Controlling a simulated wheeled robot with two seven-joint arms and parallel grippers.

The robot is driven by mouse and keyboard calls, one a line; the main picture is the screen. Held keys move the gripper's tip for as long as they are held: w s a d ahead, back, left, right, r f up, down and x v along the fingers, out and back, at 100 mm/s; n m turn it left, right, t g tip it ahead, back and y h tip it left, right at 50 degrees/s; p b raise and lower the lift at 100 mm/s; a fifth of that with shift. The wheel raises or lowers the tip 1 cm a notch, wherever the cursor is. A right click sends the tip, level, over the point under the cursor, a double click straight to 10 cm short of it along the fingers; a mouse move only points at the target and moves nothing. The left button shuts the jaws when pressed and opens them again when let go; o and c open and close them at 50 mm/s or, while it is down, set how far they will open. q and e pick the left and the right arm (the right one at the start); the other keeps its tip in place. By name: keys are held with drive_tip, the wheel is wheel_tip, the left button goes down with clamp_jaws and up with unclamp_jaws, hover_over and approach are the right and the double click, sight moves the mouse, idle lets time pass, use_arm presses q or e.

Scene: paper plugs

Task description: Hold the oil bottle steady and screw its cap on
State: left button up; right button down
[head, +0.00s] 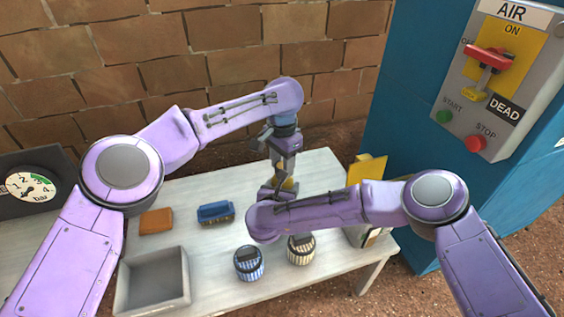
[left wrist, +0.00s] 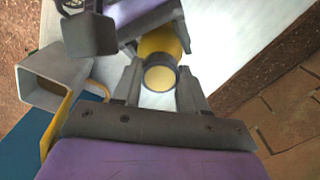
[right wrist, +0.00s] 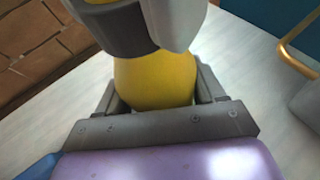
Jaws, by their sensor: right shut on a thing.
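The yellow oil bottle (right wrist: 155,82) stands upright on the table, and a small part of it shows in the head view (head: 290,185). My right gripper (right wrist: 160,90) is shut on its body from the side. From above, the left wrist view shows a dark ring with a pale yellow centre (left wrist: 160,78), seemingly the cap, over the yellow bottle (left wrist: 163,42). My left gripper (left wrist: 160,92) points down with a finger on each side of the ring. I cannot tell whether these fingers touch it. In the head view the arms largely hide the bottle.
On the pale table (head: 330,270) are an orange-brown block (head: 156,221), a blue brush-like item (head: 215,212), a grey open bin (head: 153,265), and blue-striped (head: 249,265) and brown-striped (head: 301,252) cups. A yellow-topped item (head: 370,168) stands right. A gauge (head: 30,186) is left.

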use_arm(q)
drive_tip(key=shift+m, duration=0.9)
drive_tip(key=o, duration=1.2)
wheel_tip(320, 180, up, 12)
drive_tip(key=shift+r, duration=0.1)
use_arm(e)
drive_tip(key=shift+c, duration=0.2)
unclamp_jaws()
